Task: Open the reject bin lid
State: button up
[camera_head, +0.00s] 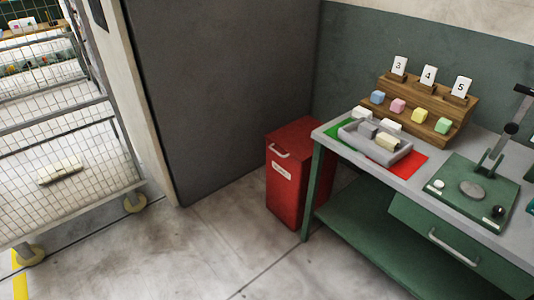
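The red reject bin (284,193) stands on the floor against the left end of the green workbench. Its lid (293,139) lies flat on top and looks closed. A pale handle (279,151) is at the upper front of the bin, near the lid's front edge. A white label with small print, too small to read, is below the handle. The bench's corner and leg hide part of the bin's right side. My gripper is not in view.
The workbench (366,168) holds a grey tray (348,134) with blocks, a wooden stepped rack (433,106) and a green press base (454,205). A wheeled mesh cage (70,150) stands left. The floor (190,245) before the bin is clear.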

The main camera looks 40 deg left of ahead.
aim_at(295, 139)
jog(key=u, duration=1.65)
jog(key=i, duration=2.35)
jog(key=u, duration=0.05)
